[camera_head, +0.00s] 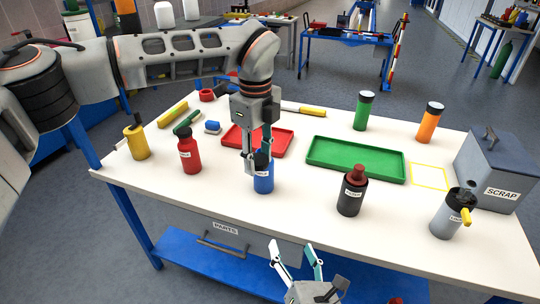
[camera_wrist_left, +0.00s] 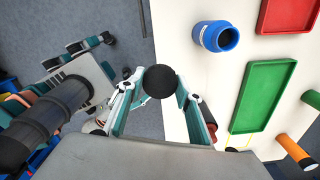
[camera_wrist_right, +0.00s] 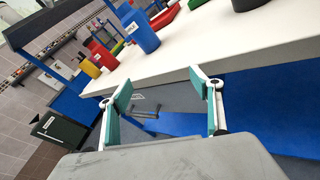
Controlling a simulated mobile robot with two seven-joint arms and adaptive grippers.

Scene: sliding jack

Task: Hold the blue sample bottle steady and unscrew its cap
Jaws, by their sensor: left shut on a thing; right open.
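The blue sample bottle (camera_head: 263,180) stands upright on the table near its front edge. In the left wrist view the blue bottle (camera_wrist_left: 216,36) shows an open, capless mouth. My left gripper (camera_head: 260,158) is shut on a round black cap (camera_wrist_left: 160,82), which is apart from the bottle. My right gripper (camera_head: 294,246) is open and empty, in front of the table edge. In the right wrist view the blue bottle (camera_wrist_right: 141,31) stands beyond its spread fingers, untouched.
A red bottle (camera_head: 190,155) and a yellow bottle (camera_head: 137,141) stand left of the blue one. A dark bottle with a red top (camera_head: 352,192) and a grey bottle (camera_head: 447,220) stand right. Red (camera_head: 284,146) and green (camera_head: 355,160) trays lie behind. A scrap bin (camera_head: 497,170) stands far right.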

